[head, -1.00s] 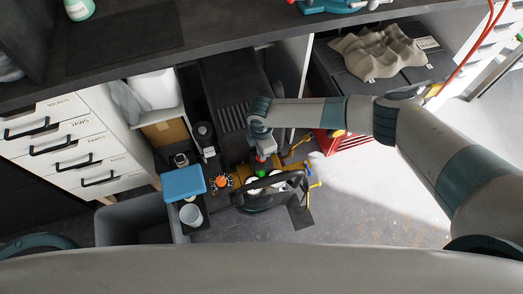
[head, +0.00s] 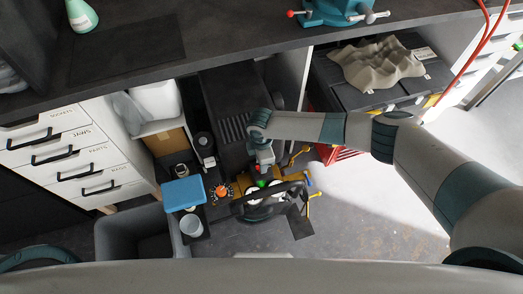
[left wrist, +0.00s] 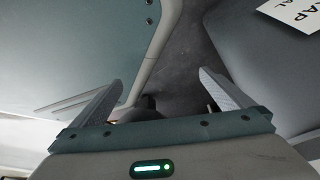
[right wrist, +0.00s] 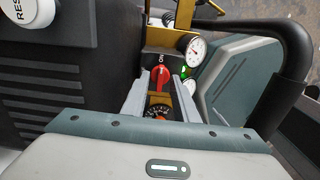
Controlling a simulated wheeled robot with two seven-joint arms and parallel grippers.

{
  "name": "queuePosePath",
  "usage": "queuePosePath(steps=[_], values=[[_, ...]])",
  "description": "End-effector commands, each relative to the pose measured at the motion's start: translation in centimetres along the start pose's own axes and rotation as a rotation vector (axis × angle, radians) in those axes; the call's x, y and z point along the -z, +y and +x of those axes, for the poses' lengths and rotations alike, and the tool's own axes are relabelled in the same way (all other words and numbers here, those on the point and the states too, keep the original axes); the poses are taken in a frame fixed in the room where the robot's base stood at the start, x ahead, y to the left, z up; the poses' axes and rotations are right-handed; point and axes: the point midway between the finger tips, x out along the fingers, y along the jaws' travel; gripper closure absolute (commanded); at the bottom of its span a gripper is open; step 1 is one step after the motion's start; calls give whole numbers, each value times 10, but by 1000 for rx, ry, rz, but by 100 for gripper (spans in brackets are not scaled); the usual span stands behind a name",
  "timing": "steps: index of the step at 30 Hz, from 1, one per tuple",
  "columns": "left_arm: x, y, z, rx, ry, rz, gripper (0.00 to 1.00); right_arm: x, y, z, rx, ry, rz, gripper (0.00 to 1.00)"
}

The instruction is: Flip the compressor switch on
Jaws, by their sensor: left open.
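The compressor shows in the head view as a black-handled unit (head: 288,189) on the floor under the bench. In the right wrist view its red switch knob (right wrist: 160,75) lies between and just beyond my right gripper's fingertips (right wrist: 161,82). These fingers are part-way apart; contact with the knob is unclear. A pressure gauge (right wrist: 195,50) and a green light (right wrist: 185,71) are to its right, and an orange-marked dial (right wrist: 158,111) is nearer. In the head view my right gripper (head: 264,167) points down at the compressor. My left gripper (left wrist: 158,88) is open and empty, seen only in its wrist view.
Left of the compressor are a blue box (head: 183,193), a grey cup (head: 191,225) and a grey bin (head: 120,238). A curved black handle (right wrist: 292,55) rises close to my right gripper. The bench top (head: 230,45) overhangs above. Floor at right (head: 390,215) is clear.

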Motion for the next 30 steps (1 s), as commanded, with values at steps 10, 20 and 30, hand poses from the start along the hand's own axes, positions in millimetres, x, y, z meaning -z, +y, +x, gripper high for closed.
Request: queuePosePath(steps=[10,20,30], values=[[6,0,2,0,15,0,0,0,1,-38,-3,1,-1,73],[26,2,6,-3,63,1,0,0,2,-104,-4,1,0,73],[52,7,8,-9,122,0,0,0,1,-159,-1,0,0,73]])
